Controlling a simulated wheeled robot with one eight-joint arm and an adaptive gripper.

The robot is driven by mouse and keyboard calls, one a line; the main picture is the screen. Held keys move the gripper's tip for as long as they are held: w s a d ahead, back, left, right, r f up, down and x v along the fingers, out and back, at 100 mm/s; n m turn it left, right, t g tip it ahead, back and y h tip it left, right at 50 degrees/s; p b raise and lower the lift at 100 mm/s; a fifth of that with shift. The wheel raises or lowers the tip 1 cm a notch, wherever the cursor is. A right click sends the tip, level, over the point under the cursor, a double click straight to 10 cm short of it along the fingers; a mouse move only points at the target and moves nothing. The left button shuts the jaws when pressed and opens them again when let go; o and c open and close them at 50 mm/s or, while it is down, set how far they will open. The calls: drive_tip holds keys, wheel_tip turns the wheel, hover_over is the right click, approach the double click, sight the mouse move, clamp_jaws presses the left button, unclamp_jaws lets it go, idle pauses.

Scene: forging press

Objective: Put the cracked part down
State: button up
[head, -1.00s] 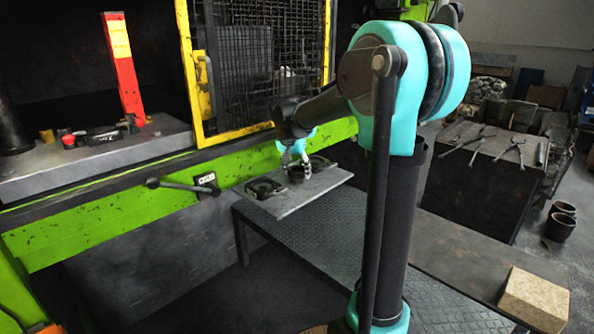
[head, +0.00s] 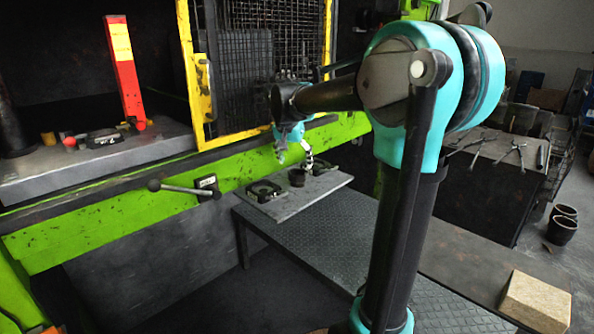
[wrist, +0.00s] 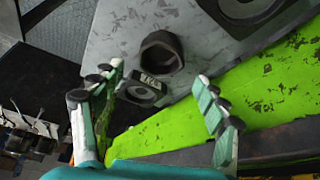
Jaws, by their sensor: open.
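The part is a dark, thick-walled ring-like piece (head: 297,177) that sits on a grey plate (head: 325,186) beside the green press frame. It also shows in the wrist view (wrist: 177,42); I cannot make out a crack. My gripper (head: 293,158) is open and empty just above the part, its fingers spread and apart from it. In the wrist view my gripper (wrist: 157,80) shows a wide gap between its two fingers, with the part standing beyond their tips.
Dark square-framed pieces lie on the plate on both sides of the part, one at the left (head: 264,190). A lever handle (head: 180,189) sticks out from the green frame (head: 110,219). Tongs (head: 514,149) lie on a bench behind.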

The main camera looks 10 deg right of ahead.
drive_tip(key=v, duration=0.5)
drive_tip(key=shift+s+a+r, duration=0.1)
drive_tip(key=shift+s+r, duration=0.05)
drive_tip(key=shift+r, duration=0.25)
